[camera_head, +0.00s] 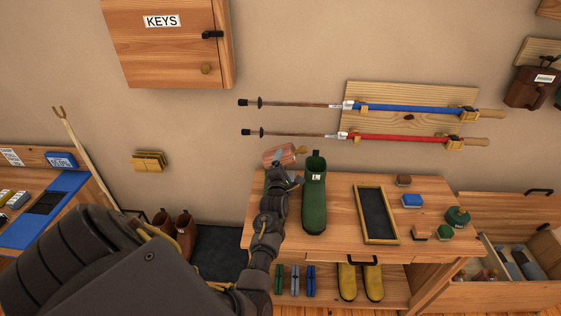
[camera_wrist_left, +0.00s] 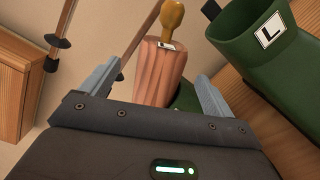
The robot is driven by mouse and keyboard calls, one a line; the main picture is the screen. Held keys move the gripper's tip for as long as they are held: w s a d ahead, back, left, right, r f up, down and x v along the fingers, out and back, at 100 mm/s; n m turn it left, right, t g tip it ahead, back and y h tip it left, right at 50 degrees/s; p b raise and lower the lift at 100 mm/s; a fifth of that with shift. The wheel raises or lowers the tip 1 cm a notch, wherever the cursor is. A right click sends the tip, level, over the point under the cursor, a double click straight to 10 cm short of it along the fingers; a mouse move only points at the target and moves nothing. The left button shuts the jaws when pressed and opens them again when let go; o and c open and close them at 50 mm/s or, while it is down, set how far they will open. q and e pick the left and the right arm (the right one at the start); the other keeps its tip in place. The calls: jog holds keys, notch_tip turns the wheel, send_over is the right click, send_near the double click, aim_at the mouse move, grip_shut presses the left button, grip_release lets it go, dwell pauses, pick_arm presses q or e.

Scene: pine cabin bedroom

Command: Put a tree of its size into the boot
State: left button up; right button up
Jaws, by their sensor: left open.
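A green boot (camera_head: 314,208) with an L label stands upright on the wooden bench; its open top also shows in the left wrist view (camera_wrist_left: 245,60). A ribbed pinkish wooden boot tree (camera_head: 277,154) with a knob is left of that boot's top. In the left wrist view the tree (camera_wrist_left: 160,75) carries a small L label. More green shows at its lower end, seemingly a second boot mostly hidden by my arm; I cannot tell how deep the tree sits in it. My left gripper (camera_head: 286,178) is open, its fingers apart at the tree. My right gripper is out of view.
The bench (camera_head: 340,220) also holds a framed dark slate (camera_head: 377,214), a blue brush (camera_head: 412,201) and small tins. Two trekking poles (camera_head: 400,108) hang on the wall behind. An open wooden chest (camera_head: 510,290) is at the right. Yellow boots (camera_head: 373,283) stand on the lower shelf.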

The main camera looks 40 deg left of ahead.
aim_at(289, 154)
pick_arm(q)
jog(key=shift+w+a+f, duration=0.2)
jog(key=shift+w+a, duration=0.1)
jog(key=shift+w, duration=0.25)
jog(key=shift+w+a+r, duration=0.15)
jog(key=shift+w, duration=0.05)
jog(key=b+x, duration=0.4)
jog(key=shift+w+f, duration=0.2)
jog(key=shift+w, duration=0.15)
jog(key=shift+w+a, duration=0.15)
jog(key=shift+w, duration=0.05)
jog(key=shift+r, duration=0.25)
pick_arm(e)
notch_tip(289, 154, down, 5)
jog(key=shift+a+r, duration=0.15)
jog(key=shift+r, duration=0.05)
pick_arm(q)
jog(key=shift+s, duration=0.1)
jog(key=shift+c, duration=0.5)
